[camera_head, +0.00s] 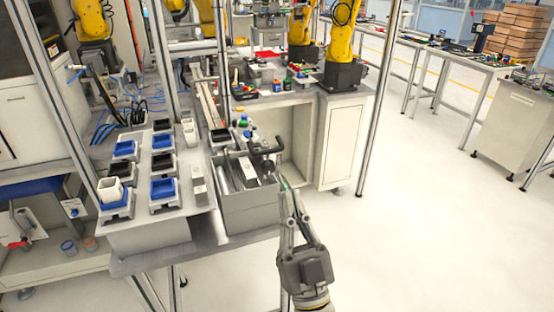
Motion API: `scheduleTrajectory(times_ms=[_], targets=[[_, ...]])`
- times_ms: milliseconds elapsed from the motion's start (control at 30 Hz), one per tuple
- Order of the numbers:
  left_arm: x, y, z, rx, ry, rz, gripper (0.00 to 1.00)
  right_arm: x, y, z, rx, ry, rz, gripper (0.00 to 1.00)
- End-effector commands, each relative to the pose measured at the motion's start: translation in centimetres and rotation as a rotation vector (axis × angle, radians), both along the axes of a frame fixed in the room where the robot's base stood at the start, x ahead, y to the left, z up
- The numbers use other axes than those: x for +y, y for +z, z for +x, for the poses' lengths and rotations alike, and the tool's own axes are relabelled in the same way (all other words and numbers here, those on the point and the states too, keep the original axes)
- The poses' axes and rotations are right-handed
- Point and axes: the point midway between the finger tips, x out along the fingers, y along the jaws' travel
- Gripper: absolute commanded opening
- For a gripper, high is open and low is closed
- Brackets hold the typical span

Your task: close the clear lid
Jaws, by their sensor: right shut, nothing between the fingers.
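My right gripper (284,186) reaches up from the bottom of the head view. Its fingers are together and empty, with the tips beside the right edge of a grey box (250,215). The box stands at the front right corner of the workbench. Dark handled parts and a pale block show at its top. I cannot clearly make out the clear lid or its angle; the see-through material is hard to tell from the box's contents. I cannot tell whether the fingertips touch anything. My left gripper is not in view.
Several blue and black trays (163,188) stand on the bench left of the box, with a white cup (110,190) in one. A metal post (222,70) rises behind the box. A white cabinet (342,145) stands behind right. The floor (430,230) to the right is clear.

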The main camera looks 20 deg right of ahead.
Motion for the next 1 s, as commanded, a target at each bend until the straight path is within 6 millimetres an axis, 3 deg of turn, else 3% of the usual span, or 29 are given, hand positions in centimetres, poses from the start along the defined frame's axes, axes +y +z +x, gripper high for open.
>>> scheduleTrajectory(times_ms=[33, 167, 400, 600, 1000], targets=[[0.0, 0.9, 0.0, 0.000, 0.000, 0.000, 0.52, 0.0, 1.5, 0.8, -0.004, -0.001, 0.001, 0.00], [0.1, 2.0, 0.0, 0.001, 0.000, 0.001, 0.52, 0.0, 3.5, 2.7, -0.003, 0.000, 0.001, 0.00], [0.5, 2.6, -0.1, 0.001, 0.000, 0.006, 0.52, 0.1, 3.3, 5.8, 0.002, 0.000, 0.000, 0.00], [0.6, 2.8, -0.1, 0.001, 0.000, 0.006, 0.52, 0.1, 3.2, 6.7, 0.002, 0.000, 0.000, 0.00], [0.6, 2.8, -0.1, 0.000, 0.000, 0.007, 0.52, 0.0, 3.2, 6.8, 0.004, 0.000, 0.000, 0.00]])
